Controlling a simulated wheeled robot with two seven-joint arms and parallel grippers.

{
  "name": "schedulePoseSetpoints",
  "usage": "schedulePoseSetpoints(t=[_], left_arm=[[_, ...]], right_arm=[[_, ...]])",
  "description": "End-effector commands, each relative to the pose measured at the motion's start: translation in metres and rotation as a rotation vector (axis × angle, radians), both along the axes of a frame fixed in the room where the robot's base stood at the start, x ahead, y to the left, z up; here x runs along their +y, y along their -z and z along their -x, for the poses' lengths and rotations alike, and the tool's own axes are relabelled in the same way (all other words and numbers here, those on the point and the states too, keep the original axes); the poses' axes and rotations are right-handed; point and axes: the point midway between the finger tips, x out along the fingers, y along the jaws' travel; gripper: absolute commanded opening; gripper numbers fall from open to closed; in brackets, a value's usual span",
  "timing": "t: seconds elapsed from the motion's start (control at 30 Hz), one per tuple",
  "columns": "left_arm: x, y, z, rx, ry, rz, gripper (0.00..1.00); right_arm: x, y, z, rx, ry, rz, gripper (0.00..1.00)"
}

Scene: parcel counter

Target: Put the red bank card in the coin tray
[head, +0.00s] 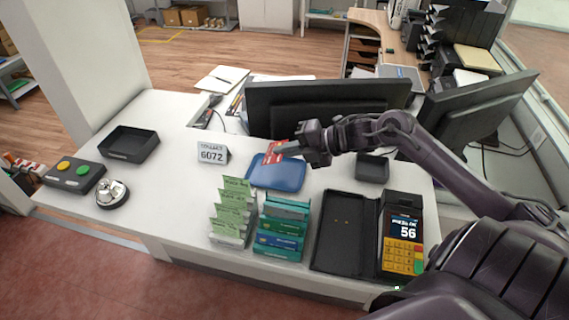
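The red bank card (276,157) is at the fingertips of my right gripper (284,150), which appears shut on it. The fingers hide part of the card. The card is over the far part of a shallow blue tray (279,178), which looks like the coin tray, in the middle of the counter. I cannot tell whether the card touches the tray. My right arm reaches in from the right. My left gripper is not in view.
Leaflet holders (282,228) stand in front of the blue tray, and a number sign (213,153) is left of it. A card terminal (402,240) lies at right. A monitor (325,107) stands behind. The left-middle counter (165,190) is clear.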

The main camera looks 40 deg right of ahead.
Motion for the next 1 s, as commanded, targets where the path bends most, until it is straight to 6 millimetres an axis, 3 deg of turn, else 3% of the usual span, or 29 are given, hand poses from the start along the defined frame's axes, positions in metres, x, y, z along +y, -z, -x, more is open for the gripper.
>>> schedulePoseSetpoints(t=[0.5, 0.87, 1.0], left_arm=[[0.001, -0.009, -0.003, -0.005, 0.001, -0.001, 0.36], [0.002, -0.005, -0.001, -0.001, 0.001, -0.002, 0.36], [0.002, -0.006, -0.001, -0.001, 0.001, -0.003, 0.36]], right_arm=[[0.0, 0.058, 0.0, -0.002, 0.0, -0.002, 0.0], [0.0, 0.063, 0.0, -0.001, -0.001, 0.0, 0.0], [0.0, 0.063, 0.0, 0.0, 0.0, 0.0, 0.1]])
